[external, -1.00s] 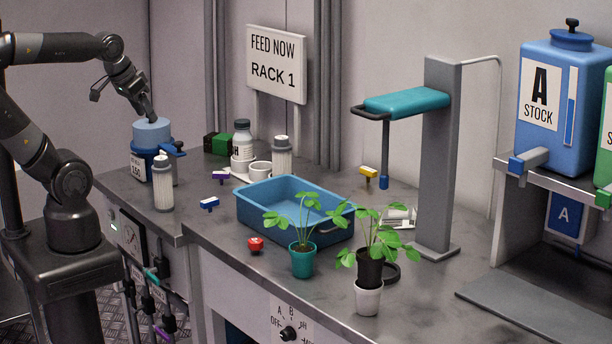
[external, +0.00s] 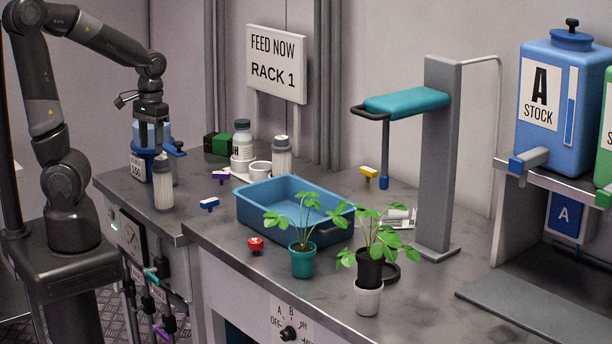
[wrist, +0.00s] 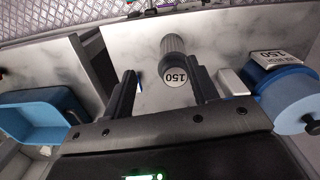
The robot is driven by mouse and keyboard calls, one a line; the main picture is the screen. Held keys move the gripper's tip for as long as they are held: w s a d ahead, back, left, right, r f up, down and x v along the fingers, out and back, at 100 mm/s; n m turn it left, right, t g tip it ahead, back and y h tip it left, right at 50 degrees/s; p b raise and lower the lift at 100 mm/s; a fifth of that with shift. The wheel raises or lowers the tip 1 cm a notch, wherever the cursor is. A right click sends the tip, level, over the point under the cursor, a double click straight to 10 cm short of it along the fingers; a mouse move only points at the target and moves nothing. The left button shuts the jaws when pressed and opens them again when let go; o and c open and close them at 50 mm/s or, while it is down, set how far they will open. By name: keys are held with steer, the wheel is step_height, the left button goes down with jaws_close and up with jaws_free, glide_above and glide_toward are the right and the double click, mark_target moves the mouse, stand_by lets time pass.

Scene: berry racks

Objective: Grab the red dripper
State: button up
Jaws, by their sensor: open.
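The red dripper (external: 256,244) is a small red piece on the grey counter, in front of the blue tray (external: 262,222) and left of the teal-potted plant (external: 302,262). I cannot make it out in the wrist view. My gripper (external: 152,146) points down at the left of the counter, well left of the dripper.
Blue (external: 209,203), purple (external: 220,176) and yellow (external: 368,173) pieces lie on the counter. A grey post with a teal arm (external: 405,102) stands right of the tray. A second plant in a black pot (external: 369,270) stands near the front edge.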

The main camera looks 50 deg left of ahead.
steer(key=w+d+f+m+t, duration=0.1)
steer(key=w+d+m+t, duration=0.3)
steer(key=d, duration=0.7)
steer(key=m+h, duration=0.2)
steer(key=m, duration=0.4)
glide_toward(252, 240)
steer(key=shift+n+h, duration=0.3)
steer(key=shift+x, duration=2.05)
steer(key=shift+a+x, duration=0.1)
steer(key=shift+x, duration=0.65)
steer(key=shift+a+x, duration=0.15)
steer(key=shift+x, duration=1.8)
steer(key=shift+s, duration=0.15)
steer(key=shift+c, duration=0.3)
steer(key=c, duration=1)
steer(key=shift+r, duration=0.1)
